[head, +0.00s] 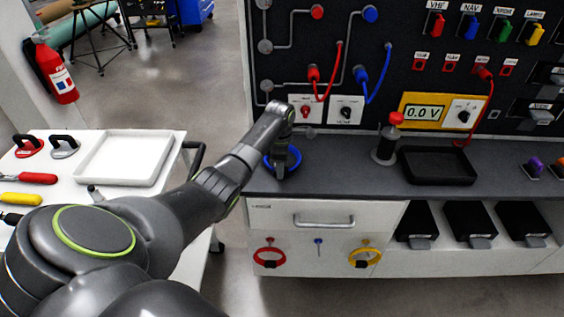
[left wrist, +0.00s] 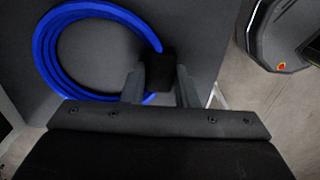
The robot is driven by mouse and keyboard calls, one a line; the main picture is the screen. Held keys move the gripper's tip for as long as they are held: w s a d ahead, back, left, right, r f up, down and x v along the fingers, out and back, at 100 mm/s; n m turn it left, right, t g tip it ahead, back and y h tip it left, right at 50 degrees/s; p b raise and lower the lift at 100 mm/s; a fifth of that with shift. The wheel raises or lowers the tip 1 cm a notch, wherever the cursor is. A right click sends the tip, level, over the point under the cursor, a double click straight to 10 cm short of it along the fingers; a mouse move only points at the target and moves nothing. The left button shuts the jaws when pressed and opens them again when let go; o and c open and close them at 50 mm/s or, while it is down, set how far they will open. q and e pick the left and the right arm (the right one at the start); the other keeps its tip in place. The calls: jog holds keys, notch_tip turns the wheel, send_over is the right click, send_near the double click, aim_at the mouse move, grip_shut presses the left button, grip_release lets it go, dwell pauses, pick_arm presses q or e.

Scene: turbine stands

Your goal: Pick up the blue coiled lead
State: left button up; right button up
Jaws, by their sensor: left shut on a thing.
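The blue coiled lead (head: 293,157) lies at the left end of the dark bench top, partly hidden behind my left gripper (head: 280,168). In the left wrist view the lead (left wrist: 46,50) is a round blue coil with a black block (left wrist: 160,71) at its right side. The fingers of my left gripper (left wrist: 160,88) stand on either side of that block and are shut on it. The coil appears to rest on or just above the bench top; I cannot tell which. My right gripper is not in view.
The bench (head: 340,158) carries a black tray (head: 437,166) and a red-topped post (head: 387,140) to the right. A panel with red and blue leads rises behind. A white cart with a white tray (head: 125,158) stands left. Red and yellow coils hang on the bench front below.

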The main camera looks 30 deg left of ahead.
pick_arm(q)
grip_shut()
notch_tip(320, 180, up, 10)
jog(key=shift+o, duration=1.1)
grip_release()
grip_shut()
